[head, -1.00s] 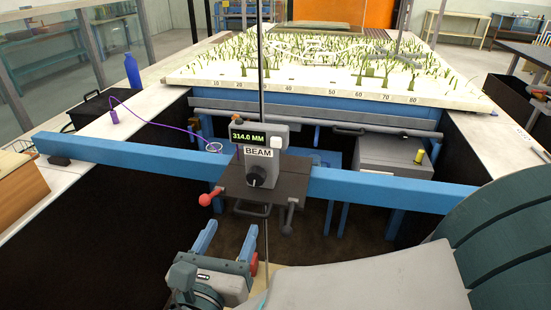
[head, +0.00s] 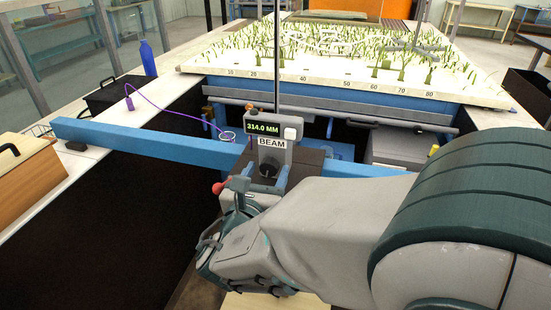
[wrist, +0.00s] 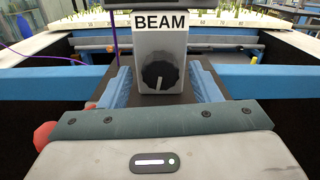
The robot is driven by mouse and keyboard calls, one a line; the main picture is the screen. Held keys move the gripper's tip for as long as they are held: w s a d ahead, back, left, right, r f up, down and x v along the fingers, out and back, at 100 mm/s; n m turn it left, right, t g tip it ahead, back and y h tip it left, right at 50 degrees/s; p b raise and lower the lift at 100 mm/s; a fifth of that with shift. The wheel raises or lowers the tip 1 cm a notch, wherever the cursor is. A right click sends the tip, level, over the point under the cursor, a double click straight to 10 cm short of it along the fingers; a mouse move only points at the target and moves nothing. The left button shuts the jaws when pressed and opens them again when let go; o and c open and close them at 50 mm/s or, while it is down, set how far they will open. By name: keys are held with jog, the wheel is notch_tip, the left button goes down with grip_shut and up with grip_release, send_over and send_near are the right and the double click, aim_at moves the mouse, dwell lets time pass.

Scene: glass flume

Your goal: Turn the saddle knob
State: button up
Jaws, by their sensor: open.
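The saddle knob (head: 268,171) is a round black dial with a pale pointer mark. It sits on the front of the grey box labelled BEAM (head: 270,150), under a display reading 314.0 MM. In the wrist view the knob (wrist: 160,75) is in full sight, its mark pointing roughly downward. My gripper (wrist: 161,72) is open, with one blue finger to each side of the grey box and knob. Gaps show between the fingers and the knob; I cannot tell whether the tips reach its depth. In the head view my arm hides the lower saddle.
The blue beam (head: 130,140) spans the flume and carries the dark saddle plate. A red ball handle (head: 217,188) is left of my gripper. A purple cable (head: 165,123) runs to the left ledge. A thin vertical rod rises behind the display.

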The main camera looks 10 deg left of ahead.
jog(key=c, duration=1)
jog(key=o, duration=1)
jog(key=shift+s, duration=0.1)
jog(key=s+a+b, duration=0.1)
jog(key=s, duration=1.2)
jog(key=shift+s, duration=0.3)
